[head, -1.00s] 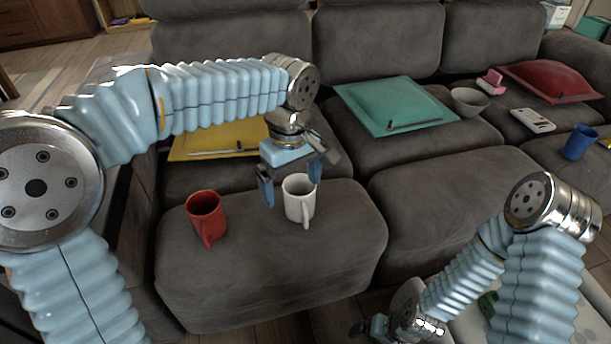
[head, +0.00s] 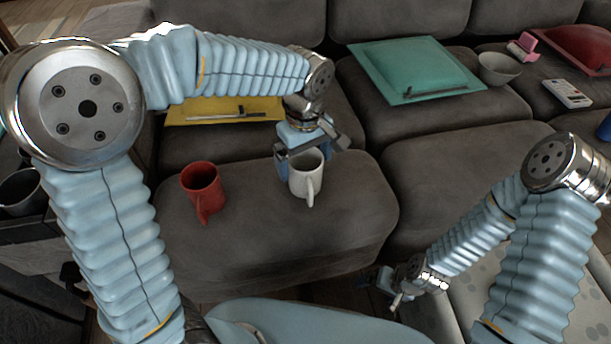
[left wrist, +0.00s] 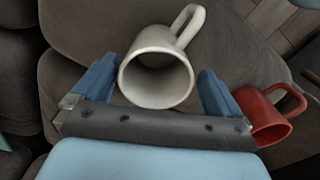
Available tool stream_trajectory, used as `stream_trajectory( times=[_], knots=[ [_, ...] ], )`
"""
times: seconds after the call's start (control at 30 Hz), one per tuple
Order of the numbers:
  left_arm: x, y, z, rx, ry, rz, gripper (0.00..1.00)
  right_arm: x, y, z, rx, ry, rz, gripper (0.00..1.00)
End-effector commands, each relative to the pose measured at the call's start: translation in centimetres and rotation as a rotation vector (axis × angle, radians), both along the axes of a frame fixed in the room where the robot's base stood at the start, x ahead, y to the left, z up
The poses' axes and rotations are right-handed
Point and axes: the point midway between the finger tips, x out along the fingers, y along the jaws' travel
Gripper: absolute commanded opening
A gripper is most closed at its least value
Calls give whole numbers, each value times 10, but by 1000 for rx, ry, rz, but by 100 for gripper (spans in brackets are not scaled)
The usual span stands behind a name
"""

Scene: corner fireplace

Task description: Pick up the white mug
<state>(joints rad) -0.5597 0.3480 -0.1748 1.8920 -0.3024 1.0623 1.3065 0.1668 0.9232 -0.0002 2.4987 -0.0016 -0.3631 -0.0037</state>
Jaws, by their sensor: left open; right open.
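The white mug (head: 306,178) stands upright on the near grey cushion, its handle toward the front. It also shows in the left wrist view (left wrist: 157,80), mouth toward the camera. My left gripper (head: 303,160) is open at the mug from behind. In the left wrist view the blue fingers of my left gripper (left wrist: 156,82) are on either side of the mug's rim, and the mug appears between them. In the head view the mug hides part of the gripper. My right gripper (head: 383,287) is low at the front, empty and away from the mug.
A red mug (head: 202,190) stands left of the white mug on the same cushion; it also shows in the left wrist view (left wrist: 268,120). Behind are a yellow cushion (head: 190,109), a teal cushion (head: 415,68), a grey bowl (head: 499,68) and a white remote (head: 568,93).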

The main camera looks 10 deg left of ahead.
Motion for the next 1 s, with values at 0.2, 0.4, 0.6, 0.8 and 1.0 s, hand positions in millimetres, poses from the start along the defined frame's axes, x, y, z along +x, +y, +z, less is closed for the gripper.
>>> stream_trajectory(
  times=[0.2,0.4,0.6,0.8,1.0],
  knots=[
    [3,-2,-36,2,3,-1,100,1,-2,-6,-2,-2,-3,91],
    [3,-2,-48,1,1,0,100,1,-2,-7,-3,-2,-4,91],
    [3,-2,-47,1,1,0,92,1,-2,-7,-3,-2,-4,91],
    [3,-2,-47,1,1,0,62,1,-2,-7,-3,-2,-4,91],
    [3,-2,-46,0,0,0,40,1,-2,-7,-3,-2,-4,91]
  ],
)
